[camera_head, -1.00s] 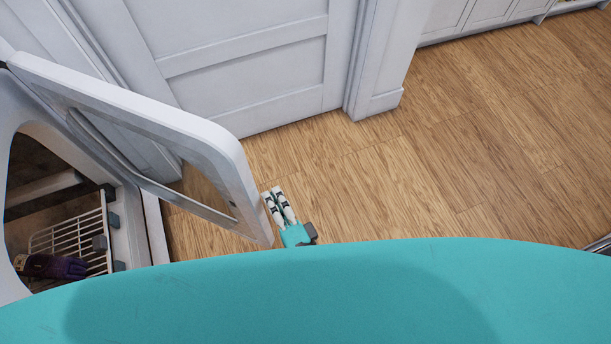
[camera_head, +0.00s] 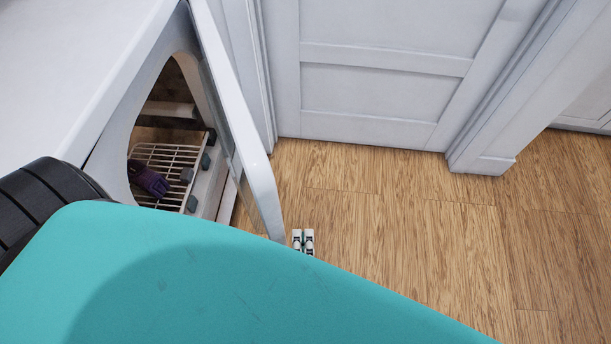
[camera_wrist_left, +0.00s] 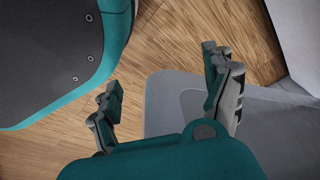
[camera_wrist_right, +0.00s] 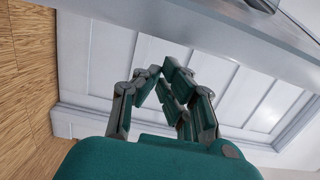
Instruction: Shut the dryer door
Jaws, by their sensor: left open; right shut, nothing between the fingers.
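The white dryer door (camera_head: 236,110) stands open in the head view, hinged on the right side of the opening and seen nearly edge-on. The dryer (camera_head: 90,60) is at the left, its interior showing. My left gripper (camera_wrist_left: 161,66) is open and empty in the left wrist view, above the wood floor.
A wire rack (camera_head: 172,158) inside the dryer holds a dark purple item (camera_head: 150,180). A white panelled door (camera_head: 375,85) stands behind. The wood floor (camera_head: 420,240) on the right is clear. My teal body hides the lower part of the head view.

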